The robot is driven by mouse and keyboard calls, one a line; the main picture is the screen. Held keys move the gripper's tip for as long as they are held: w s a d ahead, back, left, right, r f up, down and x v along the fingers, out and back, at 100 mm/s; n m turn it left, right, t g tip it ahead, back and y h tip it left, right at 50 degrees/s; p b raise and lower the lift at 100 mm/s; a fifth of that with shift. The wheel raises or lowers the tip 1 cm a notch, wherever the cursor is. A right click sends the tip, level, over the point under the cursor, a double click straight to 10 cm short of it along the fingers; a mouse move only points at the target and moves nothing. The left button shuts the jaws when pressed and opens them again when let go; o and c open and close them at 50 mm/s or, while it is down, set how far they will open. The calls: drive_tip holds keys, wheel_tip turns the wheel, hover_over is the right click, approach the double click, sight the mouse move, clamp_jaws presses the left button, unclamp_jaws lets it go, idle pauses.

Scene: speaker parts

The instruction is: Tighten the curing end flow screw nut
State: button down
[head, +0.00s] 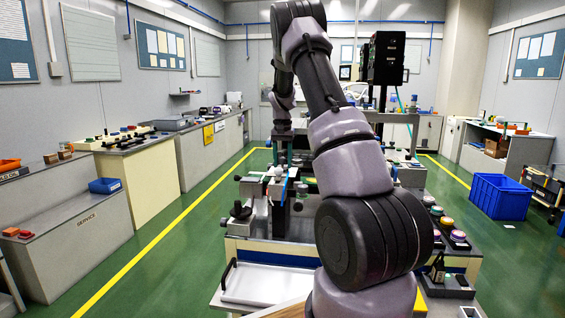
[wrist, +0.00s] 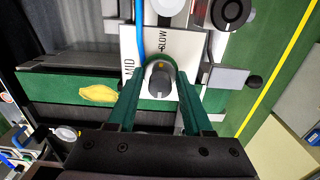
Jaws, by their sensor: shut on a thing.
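I take this knob to be the curing end flow screw nut. My gripper (wrist: 160,84) has one green finger on each side of the knob and is shut on it. The finger contact is partly hidden by the steep view. In the head view my arm reaches over the workbench (head: 262,246), and the knob is too small to make out there.
A yellow piece (wrist: 98,94) lies left of the fingers. In the head view a blue crate (head: 500,197) stands on the green floor at right.

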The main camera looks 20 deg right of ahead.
drive_tip(key=shift+r, duration=0.15)
drive_tip(key=shift+c, duration=1.5)
unclamp_jaws()
wheel_tip(320, 180, up, 11)
drive_tip(key=shift+f, duration=0.15)
